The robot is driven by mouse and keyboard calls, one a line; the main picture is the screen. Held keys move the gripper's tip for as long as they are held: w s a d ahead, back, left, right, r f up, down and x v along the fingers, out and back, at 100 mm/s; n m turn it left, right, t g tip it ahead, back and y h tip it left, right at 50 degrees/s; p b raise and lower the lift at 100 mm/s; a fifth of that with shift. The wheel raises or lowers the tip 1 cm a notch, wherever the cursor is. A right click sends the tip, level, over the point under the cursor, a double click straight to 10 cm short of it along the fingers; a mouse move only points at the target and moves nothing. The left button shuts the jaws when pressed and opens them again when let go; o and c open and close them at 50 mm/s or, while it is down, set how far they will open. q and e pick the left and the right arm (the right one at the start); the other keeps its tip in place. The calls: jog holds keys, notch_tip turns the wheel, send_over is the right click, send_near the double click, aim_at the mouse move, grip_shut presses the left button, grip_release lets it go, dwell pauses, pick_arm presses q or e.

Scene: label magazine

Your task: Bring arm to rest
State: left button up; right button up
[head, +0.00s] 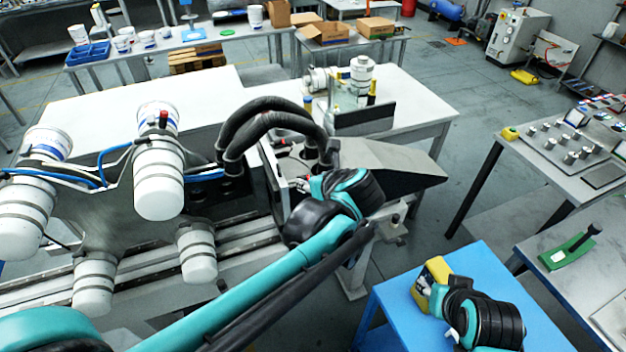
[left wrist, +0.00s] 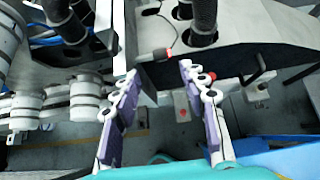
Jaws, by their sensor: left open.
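My left arm comes in from the left in the head view, and its wrist is over the machine with the black hoses (head: 265,115). In the left wrist view my left gripper (left wrist: 159,70) is open, its two purple-padded fingers apart. A dark plate and a small grey part with a red end (left wrist: 152,56) show between and beyond the fingertips; I see no object clamped. My right arm's black and teal wrist is at the lower right in the head view, above the blue table (head: 395,305).
A yellow-edged block (head: 432,275) is on the blue table beside my right wrist. White cylinders (head: 158,185) with blue tubing stand left of my left wrist. A dark sloping panel (head: 405,175) lies to its right. Grey floor (head: 420,65) is open behind the white table.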

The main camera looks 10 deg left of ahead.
pick_arm(q)
jog(key=s+a+f+n+h+b, duration=0.3)
jog(key=s+f+n+b, duration=0.2)
jog(key=n, duration=0.9)
jog(key=s+a+f+n+g+h+b, duration=0.1)
jog(key=s+f+n+b, duration=0.3)
jog(key=s+f+n, duration=0.8)
jog(key=a+n+h, duration=0.1)
jog(key=n, duration=0.2)
jog(key=shift+s+a+f+h+b, duration=0.3)
jog(key=shift+s+a+h+b, duration=0.1)
dwell(0.4)
